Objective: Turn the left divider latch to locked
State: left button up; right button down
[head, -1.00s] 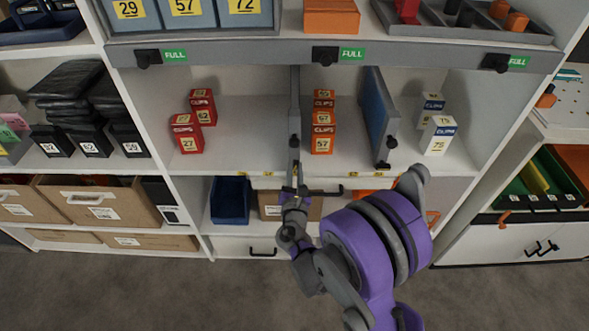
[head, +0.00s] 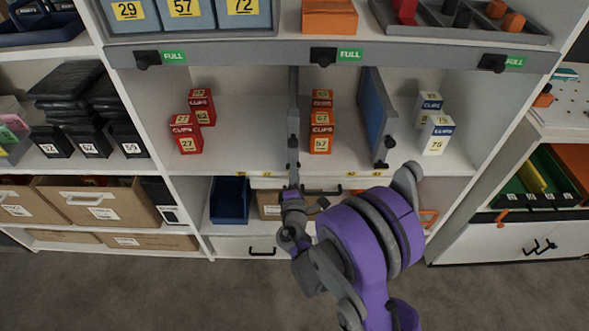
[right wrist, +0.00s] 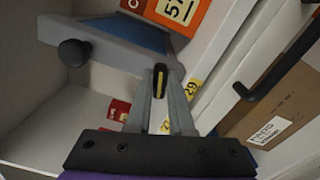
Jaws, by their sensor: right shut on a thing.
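The left divider (head: 294,110) stands upright on the middle shelf, seen nearly edge-on in the head view. In the right wrist view the left divider (right wrist: 115,42) shows a grey edge, a blue panel and a round dark knob (right wrist: 73,52). My right gripper (head: 291,184) is at the divider's lower front end. Its fingers (right wrist: 160,80) are shut on a small dark piece with a yellow stripe, which looks like the left divider latch (right wrist: 160,88). The fingers hide much of it, so its exact angle is unclear. My left gripper is not in view.
Red cartons (head: 186,134) stand left of the divider and orange cartons (head: 321,133) close to its right. The right divider (head: 376,115) and white-blue cartons (head: 436,134) are farther right. A dark drawer handle (right wrist: 275,75) is near my right gripper.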

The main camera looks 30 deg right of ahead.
jog(key=shift+m, duration=1.7)
jog(key=c, duration=0.8)
grip_release()
jog(key=v, duration=1.1)
jog(key=shift+d, duration=0.15)
